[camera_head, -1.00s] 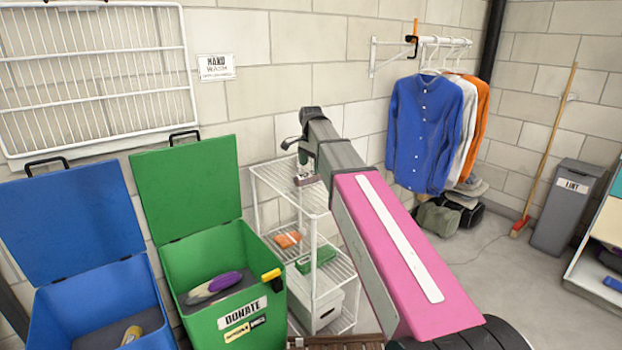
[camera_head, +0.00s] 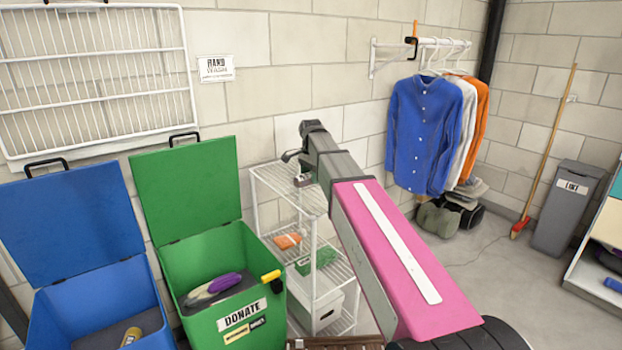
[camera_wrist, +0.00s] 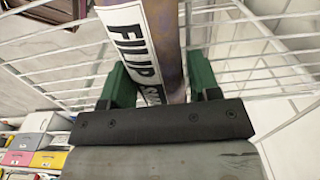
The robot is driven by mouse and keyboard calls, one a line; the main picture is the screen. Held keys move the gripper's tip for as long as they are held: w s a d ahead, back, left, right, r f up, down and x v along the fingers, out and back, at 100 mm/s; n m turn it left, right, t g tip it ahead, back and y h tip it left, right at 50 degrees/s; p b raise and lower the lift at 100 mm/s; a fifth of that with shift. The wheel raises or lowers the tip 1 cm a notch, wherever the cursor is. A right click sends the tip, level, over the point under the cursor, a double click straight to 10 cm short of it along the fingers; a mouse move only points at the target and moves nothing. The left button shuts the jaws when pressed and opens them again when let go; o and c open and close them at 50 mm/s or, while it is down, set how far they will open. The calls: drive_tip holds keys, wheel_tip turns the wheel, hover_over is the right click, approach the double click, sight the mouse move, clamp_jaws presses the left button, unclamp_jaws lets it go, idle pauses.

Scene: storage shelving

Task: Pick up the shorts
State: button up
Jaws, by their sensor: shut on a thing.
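In the wrist view, my gripper (camera_wrist: 160,78) has two green fingers closed on the sides of a brownish-purple item (camera_wrist: 172,40). The item carries a white label with black lettering, and its lower end is hidden behind my gripper's dark bar. I cannot tell from its shape whether it is the shorts. In the head view, my gripper (camera_head: 300,172) is small and partly hidden by my arm, at the top of the white wire shelf unit (camera_head: 252,200). No other thing is clearly recognizable as shorts.
An orange item (camera_head: 289,241) and a green item (camera_head: 318,258) lie on the middle wire shelf. Open green (camera_head: 222,325) and blue (camera_head: 60,318) bins stand at left. Shirts (camera_head: 423,135) hang at right.

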sight(309, 173)
drive_tip(key=shift+r, duration=0.55)
drive_tip(key=r, duration=0.3)
drive_tip(key=shift+s+a+r, duration=0.2)
drive_tip(key=shift+a+r, duration=0.1)
drive_tip(key=shift+a, duration=0.05)
drive_tip(key=s+a+r, duration=0.5)
drive_tip(key=a+r, duration=0.1)
drive_tip(key=a, duration=0.3)
drive_tip(key=shift+s+a+r, duration=0.15)
drive_tip(key=shift+a, duration=0.15)
drive_tip(key=shift+s, duration=0.1)
